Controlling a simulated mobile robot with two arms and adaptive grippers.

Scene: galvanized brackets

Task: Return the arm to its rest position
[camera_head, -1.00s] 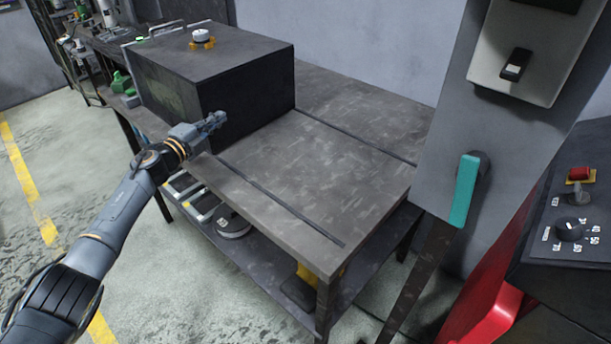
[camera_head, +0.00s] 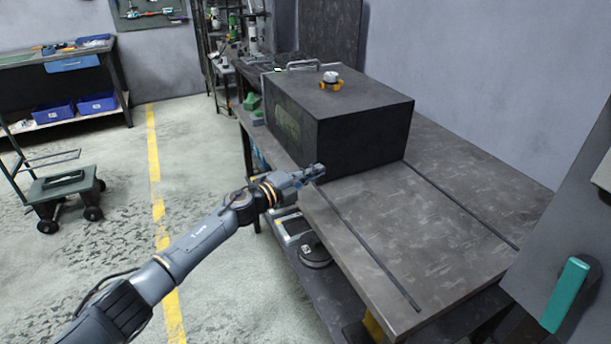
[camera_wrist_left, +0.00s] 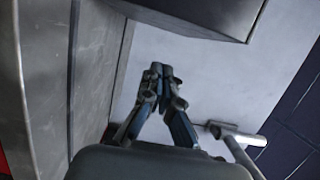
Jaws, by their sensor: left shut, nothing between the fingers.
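My left arm comes in from the lower left in the head view. Its gripper (camera_head: 318,172) is at the near left edge of the workbench (camera_head: 400,235), close to the front of a dark box (camera_head: 365,145) on that bench. In the left wrist view the two fingers of this gripper (camera_wrist_left: 161,72) meet at the tips, with nothing between them. My right gripper shows in neither view.
A cabinet with a teal handle (camera_head: 566,294) stands at the right. A cart (camera_head: 65,190) and a bench with blue bins (camera_head: 97,103) are at the left. The floor between is clear.

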